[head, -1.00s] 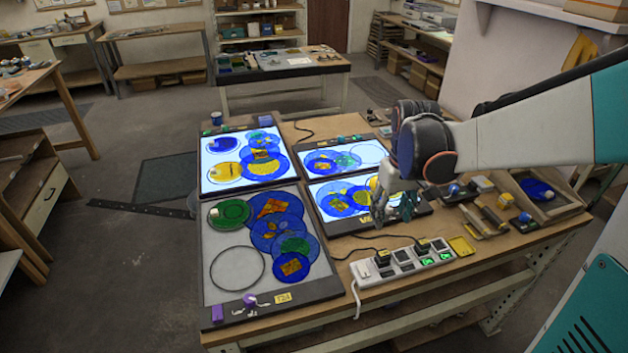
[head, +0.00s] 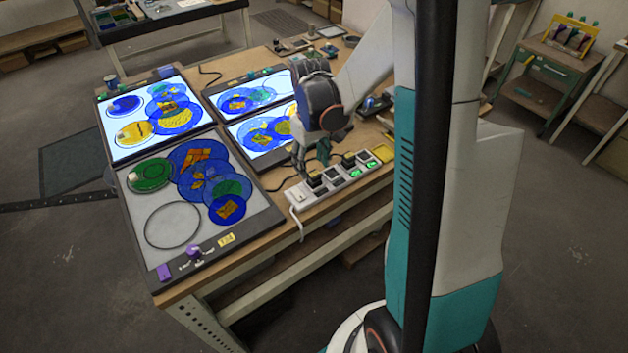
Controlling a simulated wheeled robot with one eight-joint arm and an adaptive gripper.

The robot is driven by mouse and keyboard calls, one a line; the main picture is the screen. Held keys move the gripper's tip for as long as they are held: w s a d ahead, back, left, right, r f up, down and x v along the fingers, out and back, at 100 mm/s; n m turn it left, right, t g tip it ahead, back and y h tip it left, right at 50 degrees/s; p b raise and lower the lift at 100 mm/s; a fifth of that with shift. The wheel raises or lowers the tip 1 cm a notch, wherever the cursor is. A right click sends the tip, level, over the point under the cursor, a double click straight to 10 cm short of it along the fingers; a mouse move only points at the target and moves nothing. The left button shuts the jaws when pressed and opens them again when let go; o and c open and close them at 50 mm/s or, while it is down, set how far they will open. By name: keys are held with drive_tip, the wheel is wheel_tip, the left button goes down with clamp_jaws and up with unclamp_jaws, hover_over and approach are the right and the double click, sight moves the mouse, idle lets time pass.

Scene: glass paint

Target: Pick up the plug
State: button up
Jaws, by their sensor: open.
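A white power strip (head: 300,197) lies along the front edge of the workbench, with green-lit switches towards its right end. A black plug (head: 315,181) stands in its left part, and another black plug (head: 348,159) stands further right. My gripper (head: 311,160) is open and points down just behind and above the left plug. It appears empty. The fingers are small and partly merge with the dark background, so I cannot tell whether they touch the plug.
Lit panels with coloured glass discs (head: 168,117) lie behind and left of the strip. An unlit panel (head: 200,238) fills the front left. A yellow piece (head: 383,153) sits at the strip's right end. My column and arm hide the bench's right part.

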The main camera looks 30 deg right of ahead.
sight(314, 174)
drive_tip(key=f, duration=0.1)
drive_tip(key=f+b, duration=0.1)
drive_tip(key=f, duration=0.1)
drive_tip(key=f+b, duration=0.1)
drive_tip(key=f, duration=0.1)
drive_tip(key=shift+s+d, duration=0.15)
drive_tip(key=shift+s, duration=0.25)
drive_tip(key=c, duration=1.2)
